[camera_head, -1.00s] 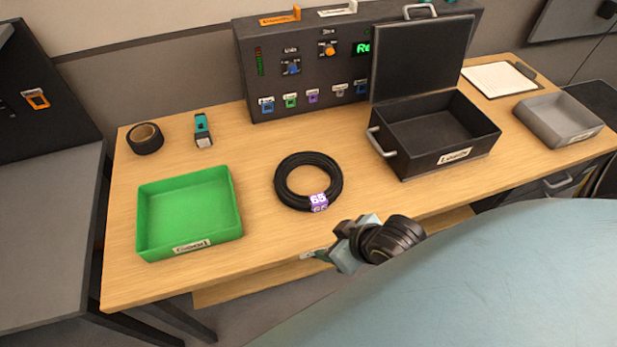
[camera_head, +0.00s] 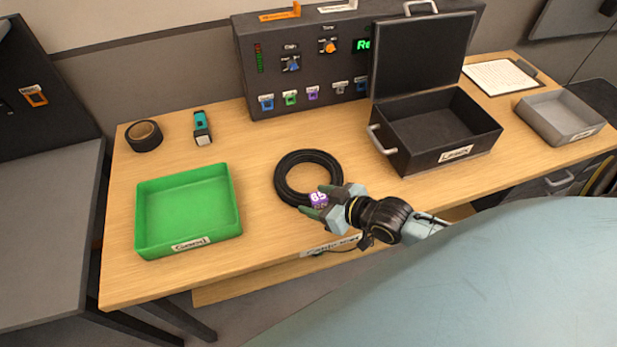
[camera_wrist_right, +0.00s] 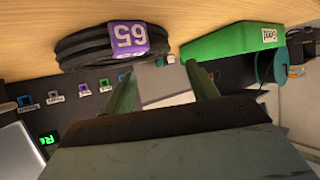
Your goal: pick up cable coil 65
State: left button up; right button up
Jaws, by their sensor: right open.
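Cable coil 65 (camera_head: 292,163) is a black ring of cable lying flat on the wooden table, with a purple tag reading 65 on its near side. It also shows in the right wrist view (camera_wrist_right: 85,48), where its tag faces the camera. My right gripper (camera_head: 313,200) is open at the coil's near edge, its fingers on either side of the tag in the head view and partly hiding that edge. In the wrist view the fingers are empty; I cannot tell whether they touch the coil. My left gripper is not in view.
A green tray (camera_head: 187,212) stands left of the coil. An open black case (camera_head: 435,135) stands to the right, with a grey tray (camera_head: 560,118) beyond. Black tape (camera_head: 144,136) and a teal tool (camera_head: 202,128) lie behind the green tray. A control panel (camera_head: 300,70) stands at the back.

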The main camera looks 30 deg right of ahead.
aim_at(291, 193)
jog(key=b+x, duration=0.1)
jog(key=x, duration=0.7)
jog(key=shift+w+a, duration=0.2)
jog(key=shift+a, duration=0.05)
jog(key=shift+c, duration=0.4)
jog(key=shift+r, duration=0.1)
grip_shut()
